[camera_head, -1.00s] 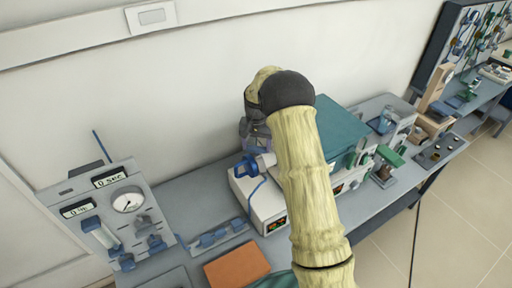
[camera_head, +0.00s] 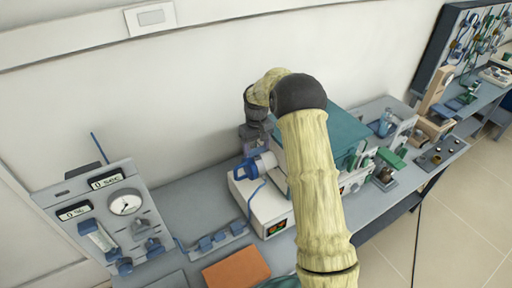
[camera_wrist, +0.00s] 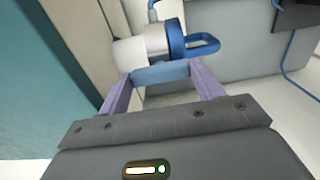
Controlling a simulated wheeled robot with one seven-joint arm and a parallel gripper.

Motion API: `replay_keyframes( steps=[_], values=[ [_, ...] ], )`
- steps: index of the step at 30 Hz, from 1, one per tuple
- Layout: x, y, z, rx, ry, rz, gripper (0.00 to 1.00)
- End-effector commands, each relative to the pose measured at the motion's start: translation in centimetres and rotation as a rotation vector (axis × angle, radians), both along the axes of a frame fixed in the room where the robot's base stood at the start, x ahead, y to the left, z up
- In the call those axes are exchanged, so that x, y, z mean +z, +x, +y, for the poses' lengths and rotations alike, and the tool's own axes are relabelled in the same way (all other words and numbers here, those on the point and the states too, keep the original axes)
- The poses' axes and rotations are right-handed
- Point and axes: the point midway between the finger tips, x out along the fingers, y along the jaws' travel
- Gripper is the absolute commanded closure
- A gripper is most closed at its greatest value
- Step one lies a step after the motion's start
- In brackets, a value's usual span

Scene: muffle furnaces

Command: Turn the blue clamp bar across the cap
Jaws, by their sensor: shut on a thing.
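The blue clamp bar (camera_wrist: 160,73) lies crosswise between my fingertips in the wrist view. My gripper (camera_wrist: 162,76) is shut on it, with one purple finger at each end. Just beyond it is the blue cap (camera_wrist: 176,38) with a looped blue handle (camera_wrist: 205,46), at the end of a white and grey tube (camera_wrist: 143,46). The cap's blue end also shows in the head view (camera_head: 250,168), on the left side of the furnace. There my gripper (camera_head: 256,146) comes down from above, partly hidden, and the bar cannot be made out clearly.
The teal-topped furnace (camera_head: 342,135) stands right of the cap, partly behind my arm. A white control box (camera_head: 262,208) is below. A gauge panel (camera_head: 110,212), an orange block (camera_head: 236,267) and blue holders (camera_head: 218,240) are at left. The wall is close behind.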

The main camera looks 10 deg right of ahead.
Motion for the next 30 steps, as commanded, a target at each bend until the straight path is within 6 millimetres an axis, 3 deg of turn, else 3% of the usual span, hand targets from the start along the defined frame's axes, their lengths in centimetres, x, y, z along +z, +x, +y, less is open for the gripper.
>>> replay_keyframes(
  steps=[13, 14, 17, 30],
  values=[
    [0.43, 0.37, 0.08, 0.016, 0.001, -0.015, 0.57],
    [0.43, 0.37, 0.09, 0.016, 0.001, -0.015, 0.31],
    [0.35, 0.31, 0.09, 0.015, 0.001, -0.012, 0.13],
    [0.97, 0.18, 0.04, 0.013, 0.0, -0.007, 0.13]
  ],
)
